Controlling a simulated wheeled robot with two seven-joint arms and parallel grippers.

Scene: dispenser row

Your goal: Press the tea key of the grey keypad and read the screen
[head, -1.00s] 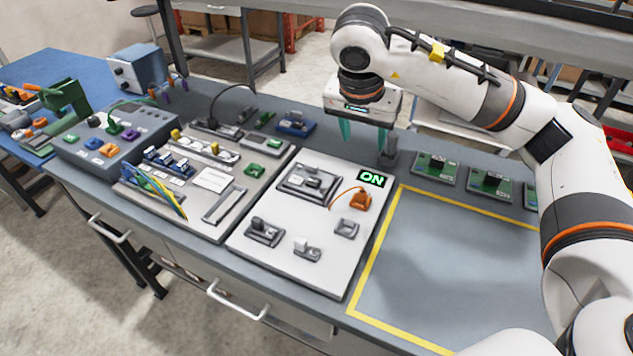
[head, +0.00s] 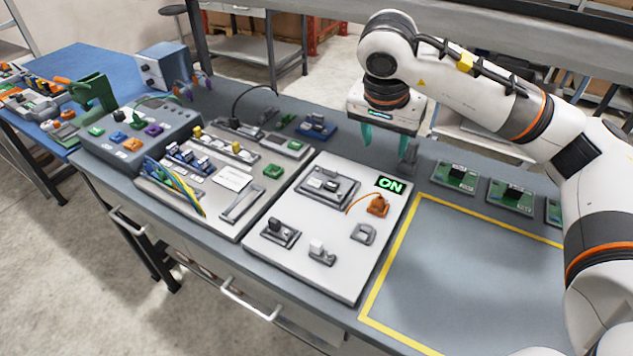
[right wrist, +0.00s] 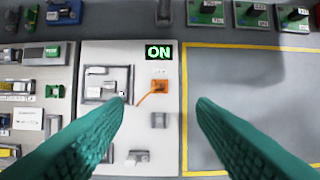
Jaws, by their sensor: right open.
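No keypad with a readable tea key is clear in these views. A grey sloped box (head: 135,138) with green, orange and purple pieces on top stands at the left of the bench; any labels on it are too small to read. A small dark screen (head: 391,185) with green letters reads ON at the top right corner of a white board (head: 340,265); it also shows in the right wrist view (right wrist: 159,52). My right gripper (head: 386,140) is open and empty above the bench, behind the white board. Its teal fingers (right wrist: 160,103) stand wide apart. My left gripper is out of view.
A grey board (head: 262,190) with connectors and wires lies left of the white board. An orange plug (head: 377,205) with a cable sits on the white board. Green circuit boards (head: 455,175) line the back right. The yellow-outlined area (head: 450,270) is empty.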

